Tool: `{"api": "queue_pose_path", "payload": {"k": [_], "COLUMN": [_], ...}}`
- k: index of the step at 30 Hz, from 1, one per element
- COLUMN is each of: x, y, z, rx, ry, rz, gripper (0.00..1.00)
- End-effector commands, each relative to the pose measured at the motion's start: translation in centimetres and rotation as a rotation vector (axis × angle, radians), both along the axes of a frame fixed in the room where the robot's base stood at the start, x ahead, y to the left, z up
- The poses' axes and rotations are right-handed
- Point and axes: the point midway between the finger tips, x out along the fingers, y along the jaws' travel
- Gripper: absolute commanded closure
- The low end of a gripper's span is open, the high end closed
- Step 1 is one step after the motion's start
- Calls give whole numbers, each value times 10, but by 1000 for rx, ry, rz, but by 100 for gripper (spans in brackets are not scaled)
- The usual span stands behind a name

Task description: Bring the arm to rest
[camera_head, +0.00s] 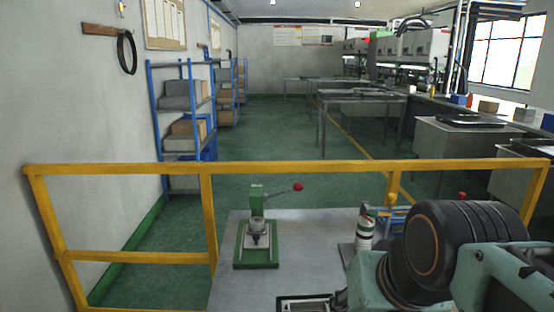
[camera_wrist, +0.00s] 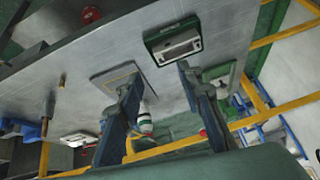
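My arm fills the lower right of the head view, and the gripper's end is not clear there. In the wrist view my gripper (camera_wrist: 158,72) shows two dark blue fingers spread apart, with nothing held between them. The wrist view is tilted, with the grey worktable (camera_wrist: 85,52) above and beyond the fingers. The table also shows in the head view (camera_head: 222,285). On it stands a green hand press (camera_head: 257,240) with a red-knobbed lever. A white and green cylinder (camera_head: 365,234) stands right of it, close to my arm in the picture.
A yellow guard rail (camera_head: 290,168) runs behind the table. A dark-rimmed tray (camera_head: 304,300) lies at the near edge, partly cut off. The wrist view shows a green-edged box with a slot (camera_wrist: 179,42). Blue shelves (camera_head: 181,120) stand by the left wall; green floor lies beyond the rail.

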Motion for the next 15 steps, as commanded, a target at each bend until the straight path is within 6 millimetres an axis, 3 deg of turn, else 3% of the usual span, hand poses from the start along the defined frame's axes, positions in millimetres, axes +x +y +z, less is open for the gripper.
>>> {"api": "queue_pose_path", "payload": {"k": [2,3,15], "x": [-31,-26,-24], "y": [-15,-13,-11], "z": [-20,-1,91], "rx": [-110,-100,-90], "ry": [66,56,54], "rz": [53,55,53], "gripper": [66,66,66]}}
